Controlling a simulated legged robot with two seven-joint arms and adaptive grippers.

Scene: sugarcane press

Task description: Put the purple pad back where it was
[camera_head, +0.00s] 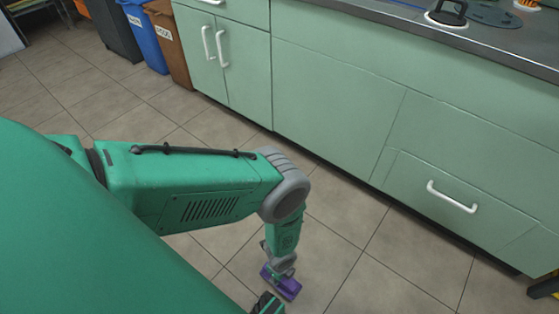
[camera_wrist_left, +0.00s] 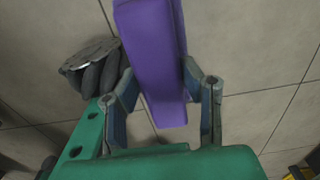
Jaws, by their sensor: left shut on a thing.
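The purple pad (camera_head: 287,285) is in my left gripper (camera_head: 279,270), low over the tiled floor in front of the green cabinets. In the left wrist view the pad (camera_wrist_left: 155,55) is a long purple block between the two fingers of the left gripper (camera_wrist_left: 160,85), which are shut on its sides. The pad's far end is cut off by the top edge of that view. I cannot tell how high it is above the floor. My right gripper is not in view.
Green cabinets (camera_head: 330,90) with white handles run along the back and right, under a grey countertop (camera_head: 400,25). A blue bin (camera_head: 147,35) and a brown bin (camera_head: 170,45) stand at the upper left. The floor (camera_head: 350,240) between the cabinets and my arm is clear.

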